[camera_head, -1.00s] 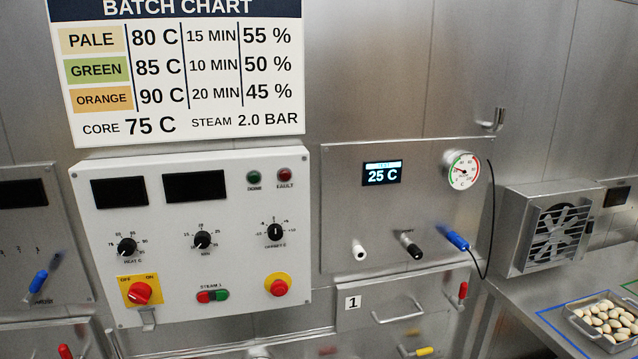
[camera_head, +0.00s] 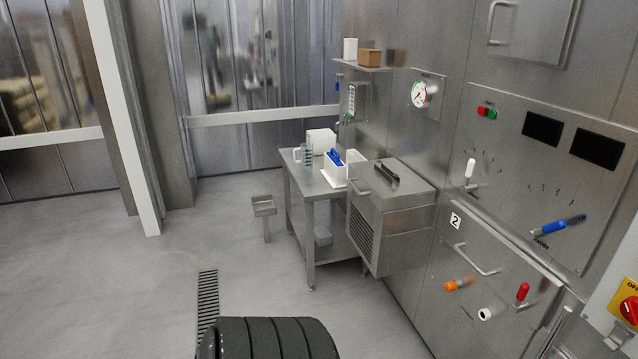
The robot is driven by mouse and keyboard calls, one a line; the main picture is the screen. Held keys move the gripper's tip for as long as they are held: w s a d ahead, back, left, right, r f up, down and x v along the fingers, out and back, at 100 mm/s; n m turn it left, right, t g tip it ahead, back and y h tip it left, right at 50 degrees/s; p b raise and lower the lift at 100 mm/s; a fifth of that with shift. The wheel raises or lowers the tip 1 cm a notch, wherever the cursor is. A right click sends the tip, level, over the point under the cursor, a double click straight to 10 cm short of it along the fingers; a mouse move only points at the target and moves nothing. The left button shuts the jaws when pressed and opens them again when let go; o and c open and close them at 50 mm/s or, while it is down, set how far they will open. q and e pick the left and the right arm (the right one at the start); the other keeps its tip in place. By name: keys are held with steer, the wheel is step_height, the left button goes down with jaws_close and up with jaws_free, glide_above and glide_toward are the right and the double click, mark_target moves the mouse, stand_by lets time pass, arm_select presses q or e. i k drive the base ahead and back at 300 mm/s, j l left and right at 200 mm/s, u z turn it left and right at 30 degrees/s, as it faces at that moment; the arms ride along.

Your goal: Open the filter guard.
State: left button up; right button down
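A steel box (camera_head: 400,208) with a slatted grille (camera_head: 363,235) on its front side is mounted against the wall, right of the middle. It has a lid with a dark brown bar handle (camera_head: 381,173) on top and a smaller handle at the front. The lid looks closed. I cannot tell for certain whether this grille is the filter guard. Neither gripper shows in the head view.
A steel side table (camera_head: 309,195) with a white caddy stands left of the box. Door 2 (camera_head: 490,275) and a control panel (camera_head: 540,170) are at the right. A floor drain (camera_head: 208,300) and a small stand (camera_head: 264,207) are on the otherwise open floor.

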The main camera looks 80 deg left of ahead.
mark_target(412, 190)
steer(key=j+u, duration=0.1)
steer(key=u, duration=2.05)
